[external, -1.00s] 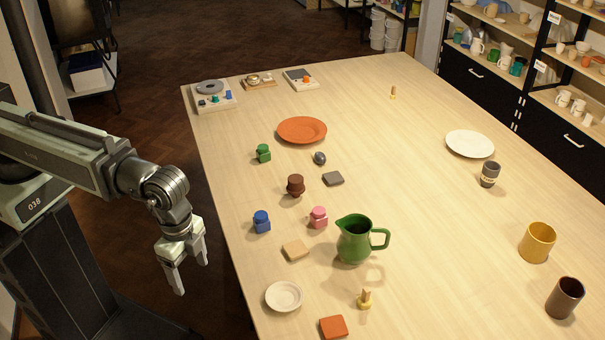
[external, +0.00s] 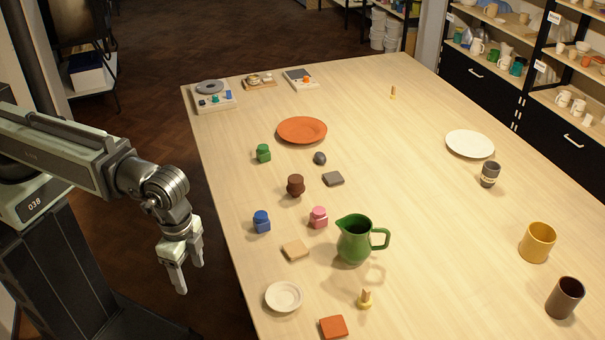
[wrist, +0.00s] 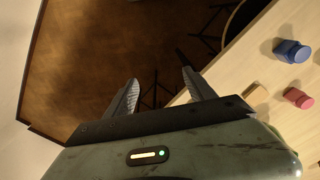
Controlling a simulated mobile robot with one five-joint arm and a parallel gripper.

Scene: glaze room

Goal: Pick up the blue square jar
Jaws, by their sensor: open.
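The blue square jar (external: 262,221) stands upright on the table near its left edge, with a rounded blue lid. It also shows at the upper right of the wrist view (wrist: 292,51). My gripper (external: 189,278) is open and empty, fingers pointing down, off the table's left edge. It is left of the blue jar and apart from it. In the wrist view its two fingers (wrist: 158,92) are spread over the dark floor, with nothing between them.
A pink jar (external: 318,217) stands right of the blue jar, and a tan tile (external: 295,250) lies just below. A brown jar (external: 296,185), a green jar (external: 263,153) and a green pitcher (external: 353,243) stand nearby. The table's left edge (external: 222,218) lies between my gripper and the jars.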

